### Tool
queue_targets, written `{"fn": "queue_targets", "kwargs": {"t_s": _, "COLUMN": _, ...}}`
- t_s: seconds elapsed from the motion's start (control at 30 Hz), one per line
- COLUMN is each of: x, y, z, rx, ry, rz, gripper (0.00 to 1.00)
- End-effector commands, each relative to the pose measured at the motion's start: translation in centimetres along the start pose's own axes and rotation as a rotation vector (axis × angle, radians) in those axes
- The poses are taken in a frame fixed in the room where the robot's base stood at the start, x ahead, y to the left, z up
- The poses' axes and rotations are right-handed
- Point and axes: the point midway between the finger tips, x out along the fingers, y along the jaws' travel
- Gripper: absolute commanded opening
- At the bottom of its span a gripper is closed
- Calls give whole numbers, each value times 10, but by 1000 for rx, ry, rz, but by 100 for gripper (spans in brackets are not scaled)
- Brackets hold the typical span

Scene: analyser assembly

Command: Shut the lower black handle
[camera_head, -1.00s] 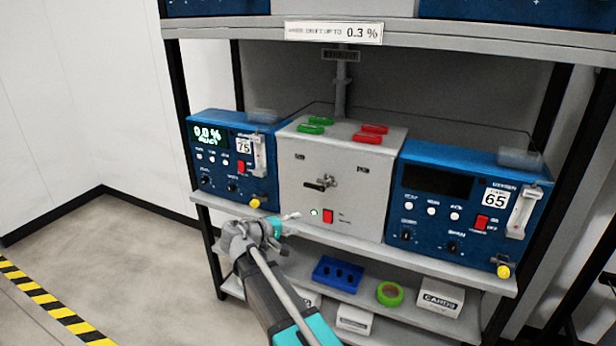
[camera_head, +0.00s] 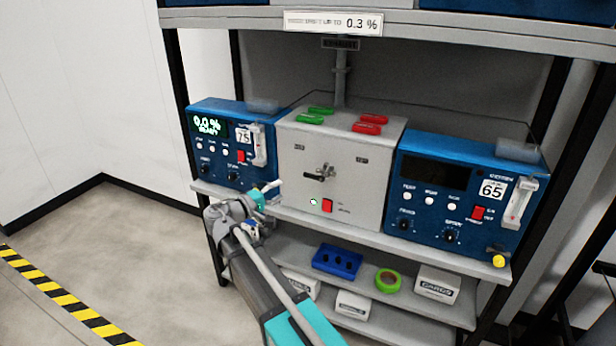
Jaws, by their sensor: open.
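A grey box (camera_head: 300,212) stands on the shelf between two blue analysers. On its front is a metal valve fitting (camera_head: 325,170) with a black handle (camera_head: 314,176) pointing left, roughly level. I see only one black handle clearly on this front. My gripper (camera_head: 273,190) is open and empty, in front of the lower right corner of the left blue analyser (camera_head: 205,180). It is left of and a little below the black handle, apart from it. My gripper hides the analyser's yellow knob.
Red and green pieces lie on top of the grey box. The shelf below holds a blue holder (camera_head: 337,262), green tape (camera_head: 388,280) and white boxes (camera_head: 437,284). A shelf edge (camera_head: 400,247) runs below the analysers.

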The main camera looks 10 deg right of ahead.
Motion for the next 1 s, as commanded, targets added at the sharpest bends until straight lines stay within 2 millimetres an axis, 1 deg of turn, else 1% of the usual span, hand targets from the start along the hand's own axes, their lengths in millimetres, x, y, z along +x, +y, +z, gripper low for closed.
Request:
{"fn": "queue_targets", "kwargs": {"t_s": 0.27, "x": 29, "y": 0, "z": 0, "rx": 0, "ry": -2, "rz": -1, "gripper": 57}}
{"fn": "queue_targets", "kwargs": {"t_s": 0.8, "x": 105, "y": 0, "z": -1, "rx": 0, "ry": 1, "rz": -1, "gripper": 57}}
{"fn": "queue_targets", "kwargs": {"t_s": 1.0, "x": 122, "y": 0, "z": -1, "rx": 0, "ry": 2, "rz": -2, "gripper": 57}}
